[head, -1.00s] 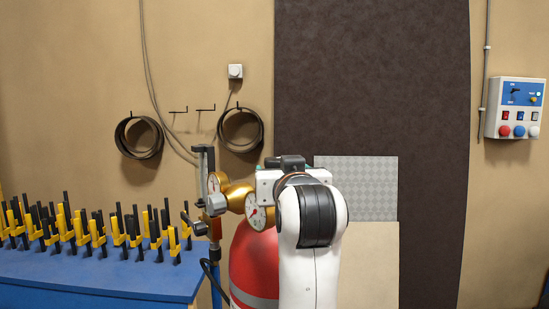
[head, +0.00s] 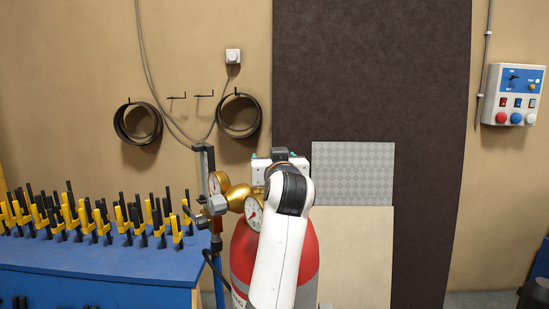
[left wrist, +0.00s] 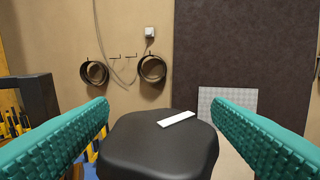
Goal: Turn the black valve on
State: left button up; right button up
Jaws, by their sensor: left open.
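The black valve (left wrist: 158,148) is a rounded black knob with a white mark on top, large at the bottom middle of the left wrist view. My left gripper (left wrist: 160,107) is open, with one teal finger on each side of the knob and gaps between. In the head view my left gripper (head: 280,156) is at the top of the red gas cylinder (head: 308,255), largely hidden behind my white arm. The valve cannot be made out clearly there. My right gripper is not in view.
A brass regulator (head: 237,197) with gauges stands left of my gripper, beside a dark upright clamp (head: 204,165). A blue table (head: 100,262) with yellow and black clamps is at the left. Panels (head: 352,172) lean behind. A control box (head: 513,95) hangs at right.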

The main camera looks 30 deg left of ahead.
pick_arm(q)
jog(key=shift+a, duration=0.1)
jog(key=c, duration=0.9)
jog(key=shift+c, duration=0.4)
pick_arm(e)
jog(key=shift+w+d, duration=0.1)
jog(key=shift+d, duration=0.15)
